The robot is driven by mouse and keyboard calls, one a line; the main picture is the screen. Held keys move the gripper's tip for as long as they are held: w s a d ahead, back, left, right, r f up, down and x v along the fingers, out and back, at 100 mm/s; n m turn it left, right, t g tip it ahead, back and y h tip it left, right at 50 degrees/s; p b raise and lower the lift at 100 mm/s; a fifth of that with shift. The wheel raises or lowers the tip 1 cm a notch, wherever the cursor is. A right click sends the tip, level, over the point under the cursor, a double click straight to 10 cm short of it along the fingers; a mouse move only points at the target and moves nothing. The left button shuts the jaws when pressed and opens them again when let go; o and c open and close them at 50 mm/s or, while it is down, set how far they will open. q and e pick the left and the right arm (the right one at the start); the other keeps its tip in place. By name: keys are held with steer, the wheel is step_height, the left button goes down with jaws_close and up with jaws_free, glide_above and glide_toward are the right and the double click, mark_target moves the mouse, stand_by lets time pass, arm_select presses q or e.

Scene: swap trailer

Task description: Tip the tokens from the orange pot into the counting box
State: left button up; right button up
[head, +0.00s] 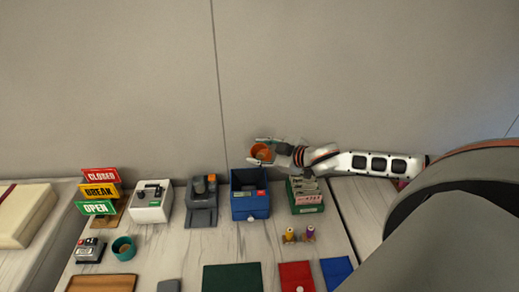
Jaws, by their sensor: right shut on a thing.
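The orange pot (258,151) is held up off the table by my right gripper (266,152), whose arm comes in from the right. The gripper is shut on the pot. The pot's round mouth shows with something brownish inside; separate tokens are too small to make out. A blue open-topped box (238,208) with a white knob on its front, which looks like the counting box, stands on the table below the pot in the picture. A small red and white item shows inside it. My left gripper is not in view.
A green card box (306,209) stands right of the blue box, with two spools (290,236) in front. Left are a grey device (201,216), a white machine (151,205), stacked signs (99,191) and a teal pot (124,247). A wall (110,80) rises behind.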

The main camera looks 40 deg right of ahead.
steer(key=shift+a+f+n+b, duration=0.1)
steer(key=shift+f+n+b, duration=0.1)
steer(key=shift+n+b, duration=0.2)
steer(key=shift+f+h+b, duration=0.1)
steer(key=shift+h+b, duration=0.2)
steer(key=shift+b, duration=0.05)
steer(key=shift+s+a+f+n+t+h+b, duration=0.1)
steer(key=shift+a+f+n+t+h+b, duration=0.15)
steer(key=shift+n+b, duration=0.3)
steer(key=shift+f+n+t+h+b, duration=0.1)
steer(key=shift+n+t+h+b, duration=0.05)
steer(key=shift+n+h+b, duration=0.3)
steer(key=shift+a+n+b, duration=0.1)
steer(key=shift+n+b, duration=0.2)
steer(key=shift+b, duration=0.15)
steer(key=shift+s+a+f+n+t+h+b, duration=0.1)
steer(key=shift+a+f+n+t+h+b, duration=0.25)
steer(key=shift+n+h+b, duration=0.55)
steer(key=shift+r, duration=0.1)
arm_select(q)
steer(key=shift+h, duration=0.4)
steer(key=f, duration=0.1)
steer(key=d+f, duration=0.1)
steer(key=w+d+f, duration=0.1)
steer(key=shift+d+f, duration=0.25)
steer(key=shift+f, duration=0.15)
